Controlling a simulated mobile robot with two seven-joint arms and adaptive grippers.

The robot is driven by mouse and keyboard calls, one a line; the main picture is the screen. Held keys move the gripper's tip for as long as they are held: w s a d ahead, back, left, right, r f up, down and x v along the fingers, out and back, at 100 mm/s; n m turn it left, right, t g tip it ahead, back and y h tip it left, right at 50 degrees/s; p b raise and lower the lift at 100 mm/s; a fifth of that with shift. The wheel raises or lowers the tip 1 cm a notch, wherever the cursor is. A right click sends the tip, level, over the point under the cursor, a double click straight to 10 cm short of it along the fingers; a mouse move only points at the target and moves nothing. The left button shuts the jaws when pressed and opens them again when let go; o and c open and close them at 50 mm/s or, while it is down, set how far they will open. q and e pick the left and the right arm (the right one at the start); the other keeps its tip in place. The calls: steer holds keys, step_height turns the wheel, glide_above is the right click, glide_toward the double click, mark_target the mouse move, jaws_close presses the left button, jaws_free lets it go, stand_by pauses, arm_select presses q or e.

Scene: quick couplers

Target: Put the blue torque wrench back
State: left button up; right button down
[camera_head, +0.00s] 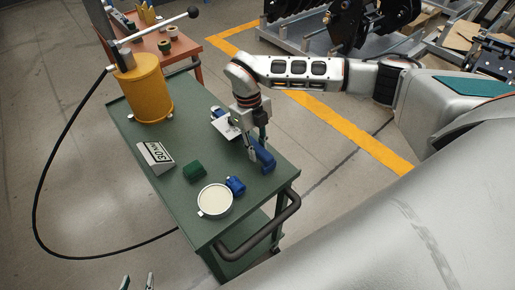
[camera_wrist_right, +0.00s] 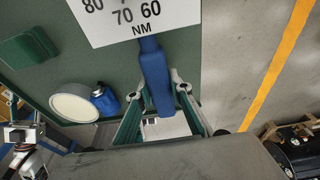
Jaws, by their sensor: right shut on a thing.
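The blue torque wrench (camera_head: 264,158) is at the right edge of the green cart top, partly hidden by my right gripper (camera_head: 252,154). In the right wrist view its blue handle (camera_wrist_right: 157,75) runs between my right gripper's fingers (camera_wrist_right: 160,92), which are shut on it. A white plate marked 80, 70, 60 NM (camera_wrist_right: 135,18) shows at the far end of the handle. I cannot tell whether the wrench touches the cart. My left gripper (camera_head: 137,282) shows only its two fingertips at the bottom edge, apart and empty.
On the green cart (camera_head: 180,195) stand a yellow cylinder (camera_head: 145,90) with a lever and black hose, a 30 NM sign (camera_head: 155,157), a green block (camera_head: 194,171), a small blue object (camera_head: 236,186) and a round pale dish (camera_head: 215,201). An orange table (camera_head: 150,46) stands behind.

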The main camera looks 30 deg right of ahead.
steer(key=shift+f, duration=0.1)
stand_by(0.5)
steer(key=c, duration=1.8)
jaws_free()
steer(key=shift+o, duration=0.2)
steer(key=shift+f, duration=0.1)
step_height(320, 180, up, 12)
steer(key=w, duration=0.2)
steer(key=shift+w+a, duration=0.15)
steer(key=shift+a, duration=0.05)
